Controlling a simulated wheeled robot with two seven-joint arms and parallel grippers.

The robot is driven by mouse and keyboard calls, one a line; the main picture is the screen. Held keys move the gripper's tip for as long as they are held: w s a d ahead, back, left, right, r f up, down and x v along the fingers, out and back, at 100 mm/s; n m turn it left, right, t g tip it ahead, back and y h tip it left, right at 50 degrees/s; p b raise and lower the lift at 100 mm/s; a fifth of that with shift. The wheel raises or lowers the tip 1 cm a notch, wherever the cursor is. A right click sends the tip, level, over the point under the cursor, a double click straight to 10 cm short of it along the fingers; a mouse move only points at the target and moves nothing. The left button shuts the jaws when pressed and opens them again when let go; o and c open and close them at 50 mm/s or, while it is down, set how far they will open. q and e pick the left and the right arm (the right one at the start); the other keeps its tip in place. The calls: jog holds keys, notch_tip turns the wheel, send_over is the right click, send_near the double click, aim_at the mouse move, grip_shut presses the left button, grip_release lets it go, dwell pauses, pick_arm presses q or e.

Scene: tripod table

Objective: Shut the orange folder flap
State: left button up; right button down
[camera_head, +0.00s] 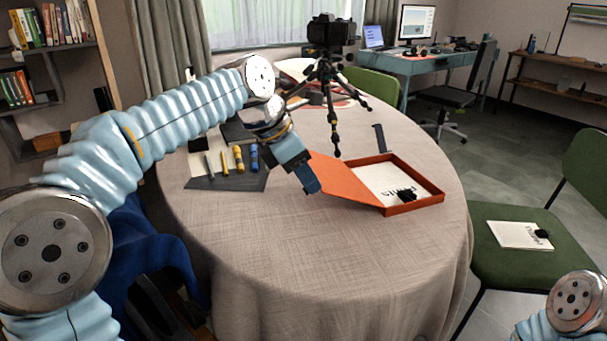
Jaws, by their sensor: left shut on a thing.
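The orange folder (418,206) lies open on the round table, a shallow box with white paper (385,180) and a small black object (406,195) inside. Its orange flap (343,182) hinges along the left side of the box and slopes down to the left, away from the box. My left gripper (312,184) reaches in from the left and is shut on the left edge of the flap; its fingertips partly hide that edge. My right arm shows only at the bottom right corner; its gripper is out of view.
A black camera on a tripod (330,75) stands on the table behind the folder. A dark mat (235,182) with yellow and blue markers lies left. Green chairs (500,255) stand at the right. The front of the tablecloth (330,260) is clear.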

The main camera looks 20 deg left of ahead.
pick_arm(q)
jog(key=shift+w+d+r+p, duration=0.15)
jog(key=shift+d+r+p, duration=0.05)
jog(key=shift+r+p, duration=0.3)
jog(key=shift+w+d+r+p, duration=0.1)
jog(key=shift+d+r+p, duration=0.1)
jog(key=shift+r+p, duration=0.25)
jog(key=shift+w+d+r, duration=0.3)
jog(key=shift+d+r, duration=0.1)
jog(key=shift+r, duration=0.2)
jog(key=shift+w+d+r, duration=0.25)
jog(key=shift+d+r, duration=0.15)
jog(key=shift+r, duration=0.2)
jog(key=w+d+r, duration=0.5)
jog(key=d, duration=0.3)
jog(key=shift+w+r, duration=0.25)
jog(key=shift+w, duration=0.1)
dwell(0.5)
jog(key=o, duration=0.6)
dwell(0.6)
